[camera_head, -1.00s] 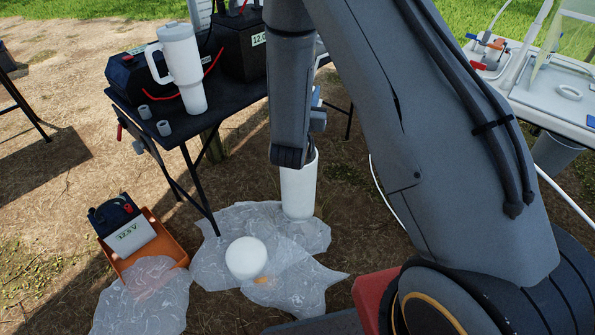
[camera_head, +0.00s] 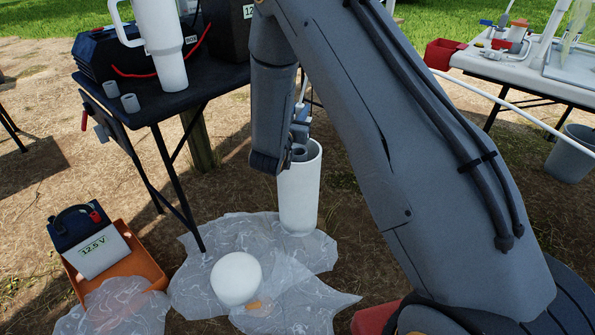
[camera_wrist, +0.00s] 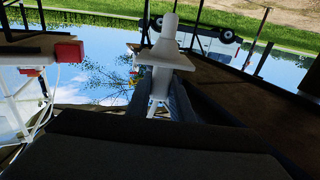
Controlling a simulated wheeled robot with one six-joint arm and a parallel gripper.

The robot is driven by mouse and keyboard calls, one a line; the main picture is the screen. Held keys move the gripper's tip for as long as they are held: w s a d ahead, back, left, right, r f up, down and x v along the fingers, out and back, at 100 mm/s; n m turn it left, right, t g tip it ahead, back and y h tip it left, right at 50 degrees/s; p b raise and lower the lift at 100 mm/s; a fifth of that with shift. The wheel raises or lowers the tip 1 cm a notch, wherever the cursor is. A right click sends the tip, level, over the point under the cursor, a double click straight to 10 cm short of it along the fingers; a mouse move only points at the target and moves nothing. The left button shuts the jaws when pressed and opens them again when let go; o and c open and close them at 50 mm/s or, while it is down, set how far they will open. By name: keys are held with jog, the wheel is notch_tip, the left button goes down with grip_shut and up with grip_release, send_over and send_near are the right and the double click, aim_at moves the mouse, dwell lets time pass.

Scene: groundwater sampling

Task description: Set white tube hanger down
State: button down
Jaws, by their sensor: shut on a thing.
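The white tube hanger (camera_wrist: 163,58) shows in the wrist view as a white stepped piece with a wide flat flange. My gripper (camera_wrist: 161,92) is shut on its narrower lower part, with one dark finger on each side. The hanger is off the ground, and no support under it shows. In the head view my arm hides most of the gripper and hanger. I cannot tell whether the hanger touches anything.
A black table (camera_head: 170,105) at left holds a white tumbler (camera_head: 160,45), dark boxes and two small grey cups. Plastic sheeting (camera_head: 205,285) and an orange tray (camera_head: 135,270) with a battery lie on the ground. A white table (camera_head: 535,80) with a red box (camera_head: 445,53) stands at right.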

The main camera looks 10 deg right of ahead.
jog(key=shift+w+f+b, duration=0.3)
jog(key=shift+f, duration=0.25)
jog(key=shift+w+f+b, duration=0.25)
jog(key=shift+f+b, duration=0.05)
jog(key=shift+f, duration=0.2)
notch_tip(320, 180, down, 10)
jog(key=b, duration=0.3)
jog(key=shift+r, duration=0.2)
jog(key=shift+f, duration=0.1)
jog(key=c, duration=1.6)
grip_release()
jog(key=shift+o, duration=0.2)
